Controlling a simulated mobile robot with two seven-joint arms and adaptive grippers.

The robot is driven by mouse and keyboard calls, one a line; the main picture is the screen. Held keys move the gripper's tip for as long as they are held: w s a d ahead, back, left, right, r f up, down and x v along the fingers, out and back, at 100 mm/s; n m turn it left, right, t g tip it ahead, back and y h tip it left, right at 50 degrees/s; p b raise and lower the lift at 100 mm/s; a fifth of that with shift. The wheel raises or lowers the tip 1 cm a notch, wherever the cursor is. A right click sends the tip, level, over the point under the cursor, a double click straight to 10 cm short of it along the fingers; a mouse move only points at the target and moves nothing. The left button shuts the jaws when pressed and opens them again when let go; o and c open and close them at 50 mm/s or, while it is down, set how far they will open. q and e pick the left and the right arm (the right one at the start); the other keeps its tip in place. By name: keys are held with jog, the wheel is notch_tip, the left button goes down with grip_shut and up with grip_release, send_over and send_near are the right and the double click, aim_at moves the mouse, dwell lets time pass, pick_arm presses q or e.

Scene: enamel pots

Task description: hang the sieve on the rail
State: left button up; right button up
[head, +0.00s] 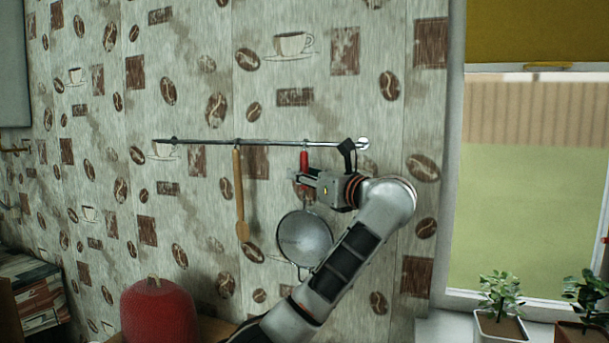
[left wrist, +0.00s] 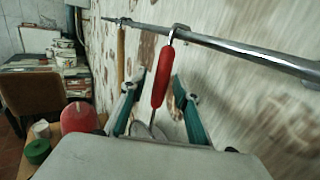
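The sieve has a round grey metal bowl (head: 304,240) and a red handle (head: 304,159), and hangs upright below the rail (head: 240,141). In the left wrist view the metal hook above its red handle (left wrist: 162,80) is at the rail (left wrist: 230,47) and looks looped over it. My left gripper (head: 308,180) is at the lower part of the handle. In the left wrist view its two teal fingers (left wrist: 160,108) stand apart on either side of the handle, with gaps showing. The sieve bowl is mostly hidden there. My right gripper is not in view.
A wooden utensil (head: 240,195) hangs on the rail to the left of the sieve. A red enamel pot (head: 160,312) stands at lower left. Potted plants (head: 499,310) stand by the window at right. The rail is bare left of the wooden utensil.

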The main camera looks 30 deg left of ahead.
pick_arm(q)
jog(key=v, duration=1.2)
